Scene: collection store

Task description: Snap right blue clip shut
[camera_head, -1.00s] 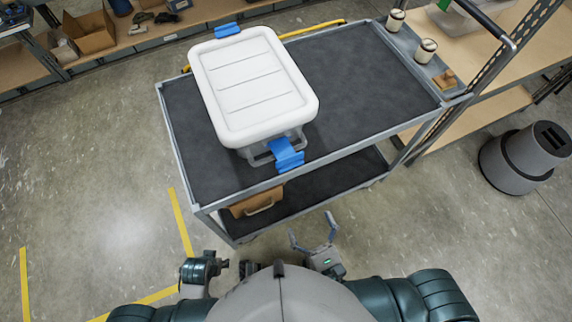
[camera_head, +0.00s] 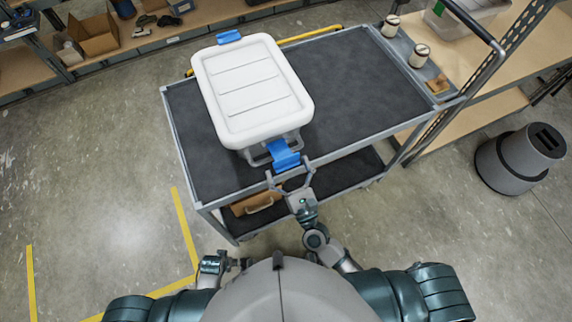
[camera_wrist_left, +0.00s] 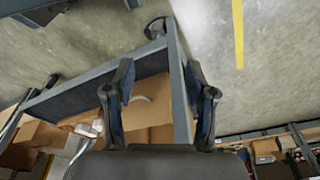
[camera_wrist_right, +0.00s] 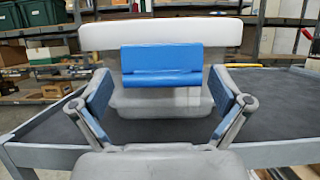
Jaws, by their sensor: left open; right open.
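A box with a white lid (camera_head: 252,90) stands on the cart's top shelf. A blue clip (camera_head: 284,155) is on its near end and slopes outward from below the lid edge. The clip also shows in the right wrist view (camera_wrist_right: 161,65), in front of the box wall. Another blue clip (camera_head: 229,38) is at the far end. My right gripper (camera_head: 289,167) is open and empty just in front of the near clip, its fingers apart to either side and lower than it. My left gripper (camera_wrist_left: 158,70) is open and empty, low by the cart's near-left corner.
The grey cart (camera_head: 360,75) has a raised rim and free room right of the box. Jars (camera_head: 419,55) stand in its right-end tray. A cardboard box (camera_head: 256,200) sits on the lower shelf. A grey bin (camera_head: 520,158) stands on the floor at right.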

